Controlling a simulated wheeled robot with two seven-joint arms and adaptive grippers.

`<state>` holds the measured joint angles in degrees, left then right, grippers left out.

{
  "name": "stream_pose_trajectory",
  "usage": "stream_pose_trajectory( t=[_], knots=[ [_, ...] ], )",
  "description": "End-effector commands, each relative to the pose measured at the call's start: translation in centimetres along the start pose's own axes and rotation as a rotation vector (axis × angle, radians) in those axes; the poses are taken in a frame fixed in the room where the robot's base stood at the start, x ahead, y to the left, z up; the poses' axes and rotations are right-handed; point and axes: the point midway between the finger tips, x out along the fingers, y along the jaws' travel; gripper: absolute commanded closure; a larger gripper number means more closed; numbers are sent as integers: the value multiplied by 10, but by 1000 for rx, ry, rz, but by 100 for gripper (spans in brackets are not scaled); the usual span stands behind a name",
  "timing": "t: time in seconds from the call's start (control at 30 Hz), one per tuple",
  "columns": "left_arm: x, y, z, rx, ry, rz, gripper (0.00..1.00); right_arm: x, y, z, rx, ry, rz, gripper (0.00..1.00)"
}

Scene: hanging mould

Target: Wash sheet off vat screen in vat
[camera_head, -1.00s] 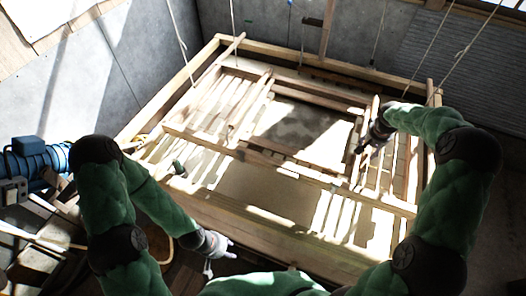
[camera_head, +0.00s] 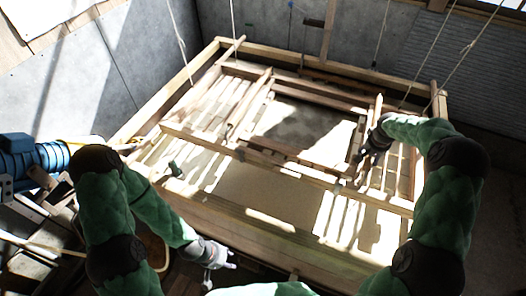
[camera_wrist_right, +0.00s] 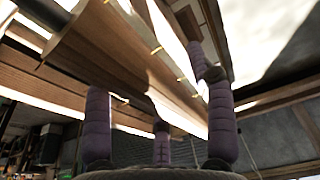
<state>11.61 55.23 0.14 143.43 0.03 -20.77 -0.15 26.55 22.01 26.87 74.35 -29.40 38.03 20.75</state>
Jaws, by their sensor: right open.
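The vat (camera_head: 250,228) is a large wooden box filled with pale, sunlit liquid. The vat screen (camera_head: 361,130) seems to be the wooden frame around a dark grey patch in the vat; whether a sheet lies on it I cannot tell. My right gripper (camera_head: 366,153) is open at the screen's right side. In the right wrist view, its purple fingers (camera_wrist_right: 160,128) stand apart below and around a wooden bar (camera_wrist_right: 130,60); contact is unclear. My left gripper (camera_head: 222,268) has its fingers spread, empty, outside the vat's front wall.
Ropes (camera_head: 183,35) hang down around the vat. Wooden bars (camera_head: 290,168) cross its top. A blue motor (camera_head: 30,158) and timber lie at the left. Grey walls (camera_head: 110,60) stand close behind.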

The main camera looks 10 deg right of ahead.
Motion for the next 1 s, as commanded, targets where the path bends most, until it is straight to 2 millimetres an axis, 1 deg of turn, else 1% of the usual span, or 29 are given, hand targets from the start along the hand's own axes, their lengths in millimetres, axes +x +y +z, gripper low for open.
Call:
stream_pose_trajectory(
  t=[0.1, 0.17, 0.2, 0.27, 0.3, 0.47, 0.7, 1.0],
  knots=[
    [0, 0, 0, 0, 0, 0, 60, 0, 0, 0, 0, 1, 0, 44],
    [0, 0, 0, 0, 0, 0, 60, 0, 0, 0, 0, 0, 0, 61],
    [0, 0, 0, 0, 0, 0, 60, 0, 0, 0, 0, 0, 0, 72],
    [0, 0, 0, 0, 0, 0, 60, 0, 0, 0, 0, 0, 0, 89],
    [0, 0, 0, 0, 0, 0, 60, 0, 0, 0, -1, 0, 0, 100],
    [3, -1, 0, 0, 0, 0, 60, 3, 0, 1, -1, 0, 0, 100],
    [33, -12, -1, 0, 0, 0, 60, 36, 0, 10, -3, 16, 0, 100],
    [68, -24, -3, 0, 0, 0, 60, 74, -1, 18, -4, 44, 0, 100]
  ],
)
